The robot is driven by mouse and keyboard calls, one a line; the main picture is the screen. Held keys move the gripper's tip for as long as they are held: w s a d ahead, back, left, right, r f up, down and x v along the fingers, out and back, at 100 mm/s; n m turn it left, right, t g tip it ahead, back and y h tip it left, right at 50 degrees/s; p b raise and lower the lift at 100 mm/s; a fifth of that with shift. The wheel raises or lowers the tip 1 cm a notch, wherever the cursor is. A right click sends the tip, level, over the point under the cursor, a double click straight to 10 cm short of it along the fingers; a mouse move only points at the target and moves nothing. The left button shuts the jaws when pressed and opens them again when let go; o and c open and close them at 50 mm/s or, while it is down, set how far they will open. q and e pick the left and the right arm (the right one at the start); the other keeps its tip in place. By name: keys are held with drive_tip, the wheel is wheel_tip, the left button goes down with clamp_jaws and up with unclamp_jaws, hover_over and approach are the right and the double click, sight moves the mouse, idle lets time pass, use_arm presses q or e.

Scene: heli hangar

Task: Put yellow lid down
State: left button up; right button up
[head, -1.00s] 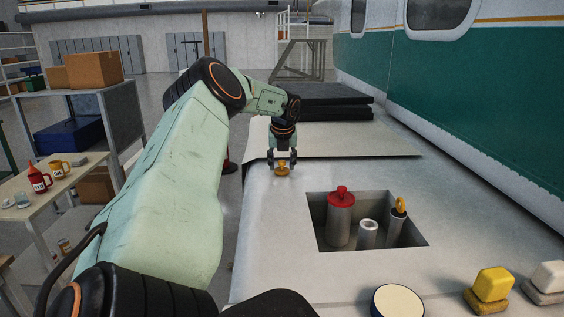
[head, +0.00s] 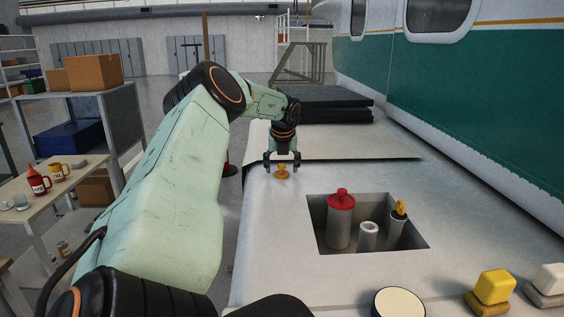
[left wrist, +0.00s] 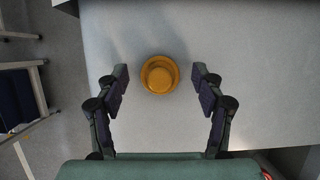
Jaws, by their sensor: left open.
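The yellow lid (head: 282,172) rests on the pale panel surface (head: 270,215), near its left edge and behind the recess. My left gripper (head: 282,162) is open just above the lid, with its fingers spread to either side. In the left wrist view the lid (left wrist: 160,74) is a round amber disc between the open fingers, with a gap on both sides. The uncapped grey tube (head: 368,236) stands in the recess, its top open. My right gripper is not in view.
The recess (head: 322,240) also holds a red-capped cylinder (head: 341,222) and a tube with a yellow ring-handled part (head: 400,209). A round cream-topped object (head: 399,302), a yellow block (head: 494,286) and a white block (head: 549,279) sit at the front. Dark pads (head: 322,104) lie behind.

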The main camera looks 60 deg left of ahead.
use_arm(q)
drive_tip(key=shift+r, duration=0.3)
drive_tip(key=b+v, duration=0.1)
drive_tip(key=v, duration=1)
drive_tip(key=shift+s+d+r, duration=0.15)
drive_tip(key=shift+d+r, duration=0.1)
drive_tip(key=shift+r, duration=0.05)
drive_tip(key=shift+a, duration=0.1)
